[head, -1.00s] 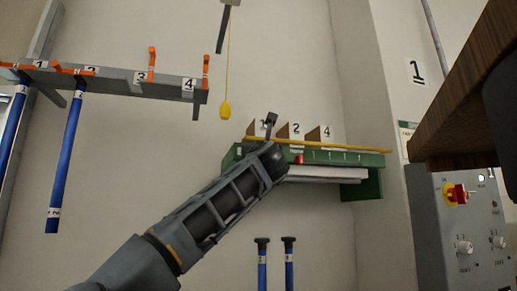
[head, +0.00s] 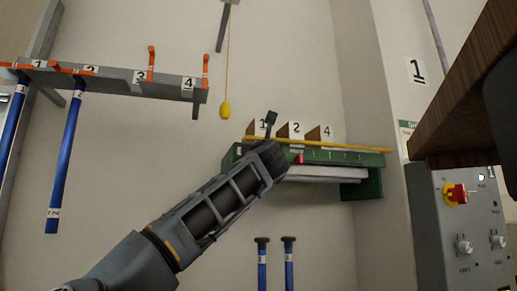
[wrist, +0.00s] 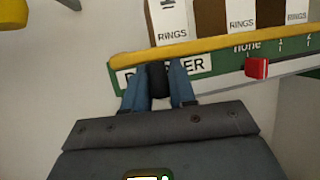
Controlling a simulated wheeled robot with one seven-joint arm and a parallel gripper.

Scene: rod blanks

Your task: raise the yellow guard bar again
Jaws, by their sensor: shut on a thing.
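The yellow guard bar (head: 340,147) runs along the front of the green ring shelf (head: 372,160), just under the numbered ring slots. In the wrist view the bar (wrist: 215,45) crosses above the shelf's label strip, its left end near the left of the shelf. My gripper (wrist: 158,75) is at the bar's left part. Its two blue fingers are closed on a dark grip (wrist: 158,82) directly below the bar, which appears to belong to it. In the head view my wrist hides the fingers and the left front of the shelf.
A red slider (wrist: 257,68) sits on the shelf front, right of my gripper. A yellow pull knob (head: 225,110) hangs on a cord above left. A rack (head: 120,82) with blue rods stands left. A grey control box (head: 458,230) and a brown wooden edge (head: 465,110) are at right.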

